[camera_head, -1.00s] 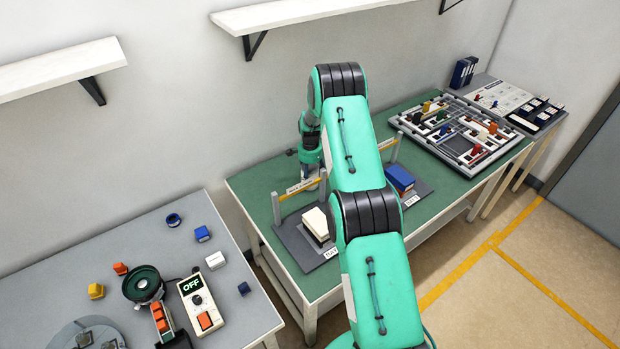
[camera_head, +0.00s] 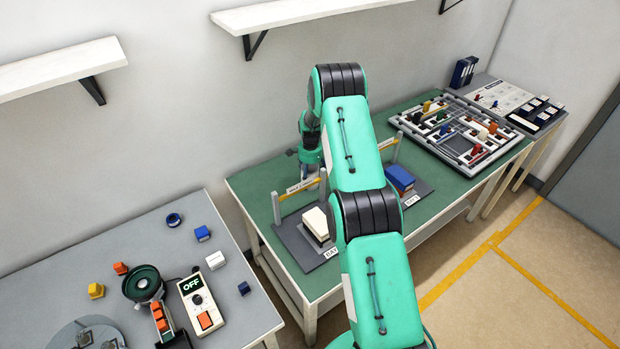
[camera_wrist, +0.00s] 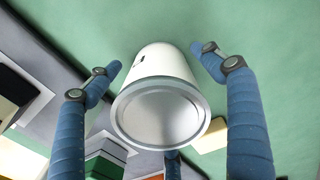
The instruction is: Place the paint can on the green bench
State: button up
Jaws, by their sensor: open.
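The paint can (camera_wrist: 165,95) is white with a grey metal lid facing the wrist camera. It stands at the green bench top (camera_wrist: 135,25), which shows behind it; whether its base touches is hard to tell. My gripper (camera_wrist: 168,70) is open, with blue fingers spread on both sides of the can and a third finger below it in the wrist view. Gaps show between the side fingers and the can. In the head view, the green bench (camera_head: 255,183) is behind my arm, and my arm hides most of the area around the gripper.
A grey tray station with a cream block (camera_head: 316,222) and a blue box (camera_head: 400,178) sits on the bench's near side, with low barrier posts beside it. A white grid board (camera_head: 465,130) fills the bench's right part. A grey table (camera_head: 130,240) with a bowl feeder stands at left.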

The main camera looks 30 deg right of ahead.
aim_at(310, 167)
notch_tip(310, 167, up, 12)
jog(key=shift+r, duration=0.1)
dwell(0.6)
dwell(0.4)
